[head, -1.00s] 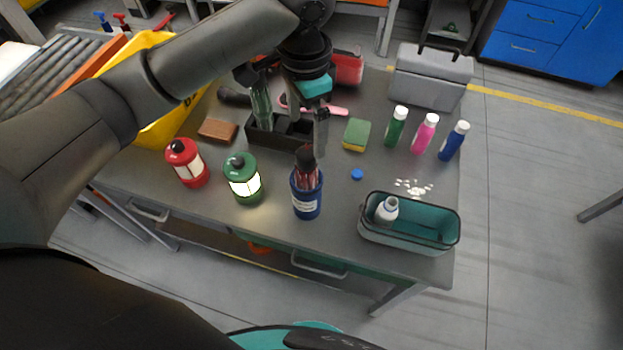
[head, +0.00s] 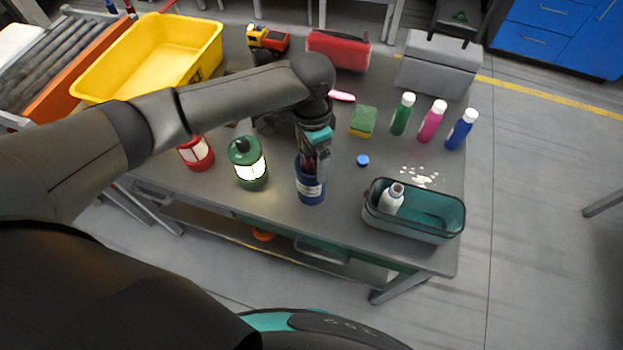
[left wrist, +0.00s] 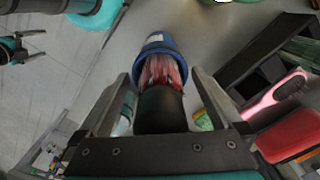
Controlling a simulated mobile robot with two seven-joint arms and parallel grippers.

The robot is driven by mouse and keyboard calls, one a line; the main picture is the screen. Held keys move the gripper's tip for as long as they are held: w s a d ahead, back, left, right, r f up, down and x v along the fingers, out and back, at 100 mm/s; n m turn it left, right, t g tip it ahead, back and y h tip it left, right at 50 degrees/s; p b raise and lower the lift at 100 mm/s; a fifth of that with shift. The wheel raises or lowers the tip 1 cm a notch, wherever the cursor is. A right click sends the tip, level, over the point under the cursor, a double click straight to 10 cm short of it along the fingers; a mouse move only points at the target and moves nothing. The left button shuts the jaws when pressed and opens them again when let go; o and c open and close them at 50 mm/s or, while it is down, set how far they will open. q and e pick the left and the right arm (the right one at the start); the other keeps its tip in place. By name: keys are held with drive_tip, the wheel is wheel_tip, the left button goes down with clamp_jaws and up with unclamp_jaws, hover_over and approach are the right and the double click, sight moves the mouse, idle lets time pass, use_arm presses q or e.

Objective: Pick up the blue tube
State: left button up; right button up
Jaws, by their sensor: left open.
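The blue tube (head: 309,187) stands upright on the table in the head view, partly hidden by my left gripper. It has a white label on its blue lower part, reddish contents above, and a black top. In the left wrist view its blue part (left wrist: 158,44) and black top (left wrist: 160,110) lie between the two fingers. My left gripper (head: 315,165) is open and points down over the tube, one finger on each side. Contact cannot be told. My right gripper (left wrist: 35,46) shows at the left wrist view's edge, open and empty, away from the tube.
A green lantern (head: 247,163) and a red lantern (head: 196,153) stand left of the tube. A teal bin (head: 414,222) holding a white bottle (head: 391,199) is at right. A blue cap (head: 363,160) lies between. Green (head: 403,114), pink (head: 432,121) and blue (head: 461,129) bottles stand behind.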

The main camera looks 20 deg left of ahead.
use_arm(q)
drive_tip(key=shift+f, duration=0.35)
drive_tip(key=shift+c, duration=0.2)
drive_tip(key=shift+w+r, duration=0.1)
clamp_jaws()
